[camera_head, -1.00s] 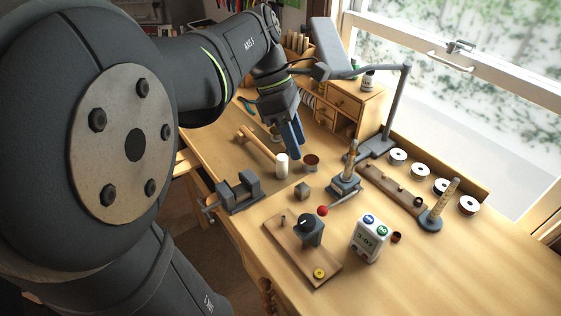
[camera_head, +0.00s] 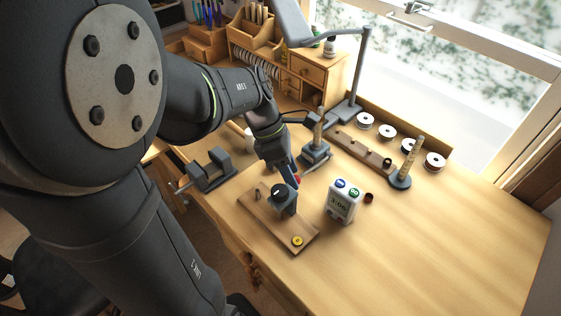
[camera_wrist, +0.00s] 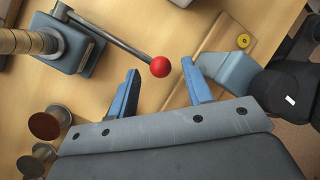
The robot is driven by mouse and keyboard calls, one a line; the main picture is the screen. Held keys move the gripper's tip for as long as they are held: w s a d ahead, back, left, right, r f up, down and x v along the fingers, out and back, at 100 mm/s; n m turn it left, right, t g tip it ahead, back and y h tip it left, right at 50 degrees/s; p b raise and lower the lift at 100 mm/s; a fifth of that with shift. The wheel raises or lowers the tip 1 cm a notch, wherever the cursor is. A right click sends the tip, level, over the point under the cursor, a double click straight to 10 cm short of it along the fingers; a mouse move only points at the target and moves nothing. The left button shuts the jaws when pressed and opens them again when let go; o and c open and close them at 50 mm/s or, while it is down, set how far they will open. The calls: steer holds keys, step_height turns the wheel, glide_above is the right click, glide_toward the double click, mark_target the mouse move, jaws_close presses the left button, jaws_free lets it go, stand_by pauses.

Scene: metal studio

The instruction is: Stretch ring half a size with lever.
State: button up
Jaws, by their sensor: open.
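The ring stretcher (camera_head: 314,153) has a grey block base and an upright stepped wooden-coloured mandrel (camera_head: 319,128). In the wrist view its base (camera_wrist: 82,52) is at upper left, with a band around the mandrel (camera_wrist: 47,40); I cannot tell surely whether that is the ring. The lever (camera_wrist: 112,36) runs from the base to a red ball knob (camera_wrist: 160,67). My gripper (camera_wrist: 160,84) is open, and the knob appears between its two blue fingertips, with a gap on each side. In the head view my gripper (camera_head: 292,180) partly hides the knob.
A wooden board (camera_head: 262,219) with a grey dial block (camera_head: 284,200) stands close to my right finger in the wrist view. A vise (camera_head: 209,172) stands left. The right table is clear.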

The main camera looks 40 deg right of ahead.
steer(key=shift+s+d+f, duration=0.1)
steer(key=shift+s+f, duration=0.2)
steer(key=shift+f, duration=0.35)
jaws_close()
steer(key=shift+r, duration=0.15)
steer(key=shift+d+r+y, duration=0.35)
steer(key=shift+r+y, duration=0.35)
steer(key=shift+r, duration=0.05)
steer(key=d+r+y, duration=0.2)
steer(key=d+r, duration=0.4)
steer(key=r, duration=0.1)
steer(key=shift+n, duration=0.4)
steer(key=shift+d+r, duration=0.1)
steer(key=shift+d, duration=0.05)
